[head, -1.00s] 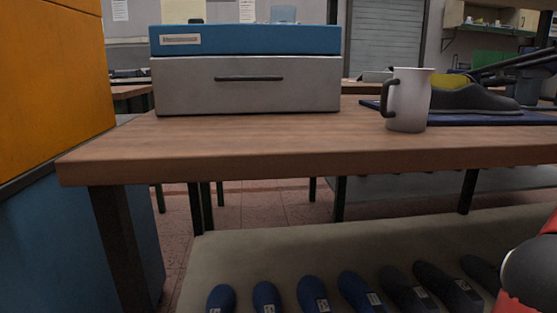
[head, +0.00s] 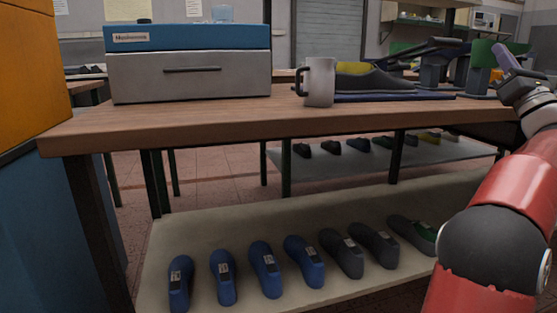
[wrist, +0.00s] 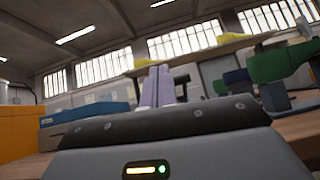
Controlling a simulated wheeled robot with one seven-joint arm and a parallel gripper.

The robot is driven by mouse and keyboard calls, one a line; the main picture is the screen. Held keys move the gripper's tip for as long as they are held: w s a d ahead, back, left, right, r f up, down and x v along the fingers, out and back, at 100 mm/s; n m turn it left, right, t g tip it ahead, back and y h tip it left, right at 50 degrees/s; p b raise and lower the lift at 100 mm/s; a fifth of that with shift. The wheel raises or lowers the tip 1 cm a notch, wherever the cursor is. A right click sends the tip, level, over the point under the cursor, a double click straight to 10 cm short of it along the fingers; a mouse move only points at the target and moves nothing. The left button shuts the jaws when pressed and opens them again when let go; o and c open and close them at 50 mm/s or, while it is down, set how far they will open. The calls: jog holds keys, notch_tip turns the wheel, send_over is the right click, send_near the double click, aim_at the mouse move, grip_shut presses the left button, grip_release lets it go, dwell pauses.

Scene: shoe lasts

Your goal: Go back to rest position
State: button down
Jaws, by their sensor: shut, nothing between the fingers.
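My gripper (head: 505,56) is at the upper right of the head view, at the end of my red and grey arm. Its pale purple fingers point up and to the left, above the right end of the wooden table. In the wrist view the fingers (wrist: 158,72) stand together at the centre, shut with nothing between them. They point toward the windows and ceiling.
On the wooden table (head: 200,122) stand a grey drawer box with a blue top (head: 190,66), a white mug (head: 319,82) and a dark shoe form (head: 376,80) on a blue mat. Several shoe lasts lie on the lower shelf (head: 200,238). A green-topped stand (head: 482,62) is near my gripper.

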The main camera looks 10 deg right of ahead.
jog(key=w+a+f+m+g+h, duration=0.1)
jog(key=a+f+m+g+h, duration=0.2)
jog(key=a+f+m+g, duration=0.75)
jog(key=w+a+f+m+g+h, duration=0.1)
jog(key=a+f+m+g+h, duration=0.2)
jog(key=a+f+m, duration=1.35)
jog(key=s+a+f+m+g+y, duration=0.6)
jog(key=s+a+f+m+g, duration=0.2)
jog(key=s+a+f, duration=1.05)
notch_tip(320, 180, up, 15)
jog(key=p, duration=1.3)
jog(key=shift+s+d, duration=0.15)
jog(key=shift+d, duration=0.05)
